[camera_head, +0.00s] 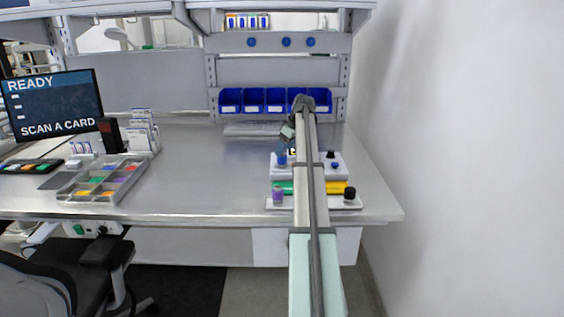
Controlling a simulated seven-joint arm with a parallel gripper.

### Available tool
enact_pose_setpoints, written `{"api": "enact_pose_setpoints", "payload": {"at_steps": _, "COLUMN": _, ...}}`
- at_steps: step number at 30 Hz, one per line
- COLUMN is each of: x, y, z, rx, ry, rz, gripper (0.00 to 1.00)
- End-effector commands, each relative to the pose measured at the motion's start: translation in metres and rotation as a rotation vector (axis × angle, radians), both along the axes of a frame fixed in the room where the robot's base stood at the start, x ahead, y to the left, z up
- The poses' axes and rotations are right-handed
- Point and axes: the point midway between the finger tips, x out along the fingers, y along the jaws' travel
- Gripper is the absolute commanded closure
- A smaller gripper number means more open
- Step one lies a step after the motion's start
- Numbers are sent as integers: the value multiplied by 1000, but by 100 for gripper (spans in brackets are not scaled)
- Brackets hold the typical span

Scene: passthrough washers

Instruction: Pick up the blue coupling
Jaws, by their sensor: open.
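A blue cylindrical piece (282,159), which looks like the blue coupling, stands on the left part of a pale fixture block (346,172) near the right end of the bench. A smaller blue piece (335,166) sits on the right of the same block, below a dark knob (331,154). My arm hides the middle of the block.
In front, a second pale block (344,204) carries a purple piece (278,195), a black knob (350,193) and green and yellow strips. Blue bins (254,100) line the back. A compartment tray (68,196) lies left. The bench middle is clear; a wall stands right.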

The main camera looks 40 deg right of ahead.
Motion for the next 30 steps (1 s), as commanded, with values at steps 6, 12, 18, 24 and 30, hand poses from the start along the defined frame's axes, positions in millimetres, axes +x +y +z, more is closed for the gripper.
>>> {"api": "enact_pose_setpoints", "payload": {"at_steps": 6, "x": 10, "y": -1, "z": -24, "rx": 1, "ry": 1, "rz": 0, "gripper": 26}}
{"api": "enact_pose_setpoints", "payload": {"at_steps": 12, "x": 18, "y": 1, "z": -42, "rx": 0, "ry": 0, "rz": 1, "gripper": 26}}
{"api": "enact_pose_setpoints", "payload": {"at_steps": 18, "x": 18, "y": 1, "z": -43, "rx": 0, "ry": 0, "rz": 1, "gripper": 26}}
{"api": "enact_pose_setpoints", "payload": {"at_steps": 24, "x": 18, "y": 1, "z": -43, "rx": 0, "ry": 0, "rz": 0, "gripper": 43}}
{"api": "enact_pose_setpoints", "payload": {"at_steps": 30, "x": 18, "y": 1, "z": -43, "rx": 0, "ry": 0, "rz": 0, "gripper": 62}}
